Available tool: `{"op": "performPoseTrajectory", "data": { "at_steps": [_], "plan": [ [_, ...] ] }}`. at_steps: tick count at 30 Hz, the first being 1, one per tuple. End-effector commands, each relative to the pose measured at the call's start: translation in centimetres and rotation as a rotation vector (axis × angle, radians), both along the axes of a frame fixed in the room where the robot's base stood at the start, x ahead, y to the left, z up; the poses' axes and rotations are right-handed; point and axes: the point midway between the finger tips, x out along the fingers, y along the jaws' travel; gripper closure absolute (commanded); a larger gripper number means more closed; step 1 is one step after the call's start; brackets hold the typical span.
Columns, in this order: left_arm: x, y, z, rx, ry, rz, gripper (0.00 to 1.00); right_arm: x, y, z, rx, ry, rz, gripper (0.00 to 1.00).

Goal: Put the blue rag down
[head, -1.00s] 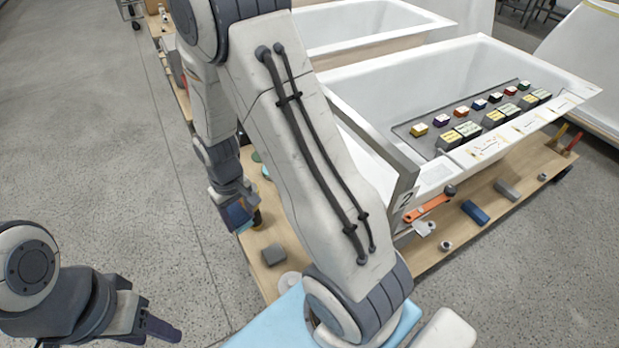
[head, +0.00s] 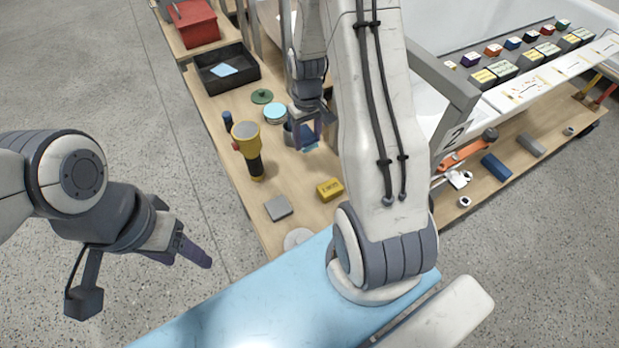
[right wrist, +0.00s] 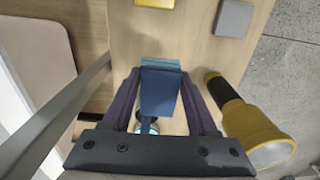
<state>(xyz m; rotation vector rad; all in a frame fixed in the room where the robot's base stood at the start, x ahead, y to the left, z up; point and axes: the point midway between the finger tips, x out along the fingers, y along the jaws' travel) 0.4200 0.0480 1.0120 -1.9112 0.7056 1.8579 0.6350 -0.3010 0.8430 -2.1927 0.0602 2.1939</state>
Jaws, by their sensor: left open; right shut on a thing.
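The blue rag (right wrist: 160,92) is a folded dark blue piece with a teal end. My right gripper (right wrist: 160,78) is shut on it, one purple finger on each side, over the light wooden bench top. In the head view, my right gripper (head: 309,132) points down over the bench, and a little of the rag (head: 309,143) shows at its fingers. I cannot tell whether the rag touches the wood. My left gripper (head: 195,252) is open and empty, over the floor to the left of the bench.
A black tray (head: 245,66) holding a light blue piece, a red box (head: 193,25), a yellow block (head: 329,189) and a grey block (head: 278,207) share the bench. Bare wood lies between the blocks and torch.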

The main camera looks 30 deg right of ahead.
Motion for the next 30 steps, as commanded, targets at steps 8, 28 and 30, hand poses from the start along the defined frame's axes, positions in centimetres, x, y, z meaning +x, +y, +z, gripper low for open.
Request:
{"op": "performPoseTrajectory", "data": {
  "at_steps": [8,28,30],
  "plan": [
    [0.0,0.0,-1.9,-0.001,-0.001,0.000,0.39,0.0,-1.7,-4.2,0.002,0.006,-0.004,0.93],
    [0.0,0.0,-1.7,-0.001,-0.001,0.000,0.39,0.2,-1.5,-12.0,0.000,0.000,-0.002,0.93],
    [0.0,0.0,-1.7,-0.001,-0.001,0.000,0.39,0.2,-1.5,-12.0,0.000,-0.001,-0.002,0.93]
  ]
}}
